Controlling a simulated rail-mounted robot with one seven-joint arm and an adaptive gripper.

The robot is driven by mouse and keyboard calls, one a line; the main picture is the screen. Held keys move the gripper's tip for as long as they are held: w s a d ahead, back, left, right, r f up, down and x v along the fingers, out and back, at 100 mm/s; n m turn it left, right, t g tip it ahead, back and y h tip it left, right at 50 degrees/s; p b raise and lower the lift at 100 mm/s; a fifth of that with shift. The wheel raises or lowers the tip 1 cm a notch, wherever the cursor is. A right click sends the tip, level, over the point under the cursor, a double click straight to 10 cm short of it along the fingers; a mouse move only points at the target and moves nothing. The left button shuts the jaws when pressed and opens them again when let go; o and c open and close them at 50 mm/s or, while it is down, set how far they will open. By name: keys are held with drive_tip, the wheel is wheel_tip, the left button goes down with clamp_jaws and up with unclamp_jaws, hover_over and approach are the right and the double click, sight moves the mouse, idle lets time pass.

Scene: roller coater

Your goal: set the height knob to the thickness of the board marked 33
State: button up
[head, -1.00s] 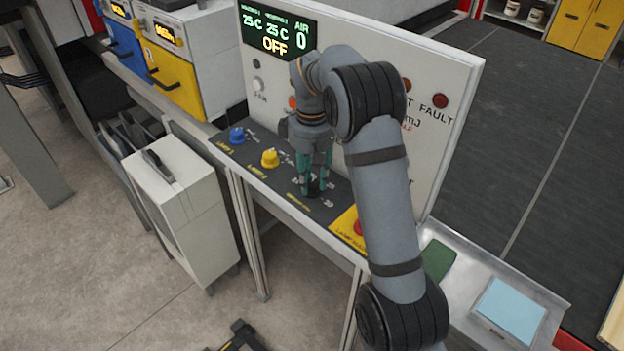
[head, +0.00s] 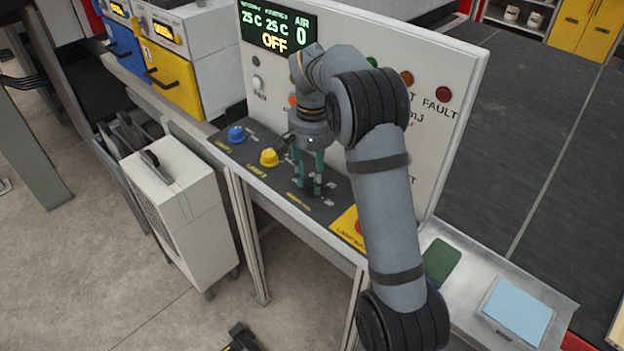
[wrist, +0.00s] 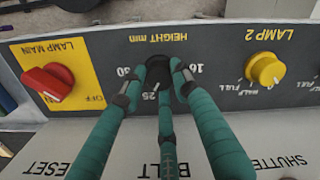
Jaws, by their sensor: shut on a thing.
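The height knob (wrist: 158,74) is small and black, on the dark control panel (wrist: 213,67) under the label "HEIGHT mm", which appears upside down in the wrist view. Numbers 30, 25 and 16 show around it; others are hidden by my fingers. A short white mark by the knob lies close to the 25. My gripper (wrist: 156,70) has its teal fingers closed around the knob from above. In the head view my gripper (head: 308,188) points down onto the panel and hides most of the knob. I see no board with a readable 33.
A yellow lamp 2 knob (head: 269,157) and a blue knob (head: 236,134) stand to the left. The red lamp main switch (wrist: 48,82) is on the knob's other side. The upright white panel (head: 440,130) rises close behind my gripper. A light blue panel (head: 518,308) lies at lower right.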

sight(312, 182)
drive_tip(key=m+b, duration=0.1)
drive_tip(key=m, duration=0.5)
drive_tip(key=shift+m+b, duration=0.3)
drive_tip(key=shift+b, duration=0.1)
drive_tip(key=m+b, duration=0.1)
drive_tip(key=m, duration=0.4)
drive_tip(key=shift+m+b, duration=0.3)
drive_tip(key=shift+m, duration=0.1)
drive_tip(key=o, duration=1.2)
drive_tip(key=shift+c, duration=0.2)
drive_tip(key=shift+r, duration=3.8)
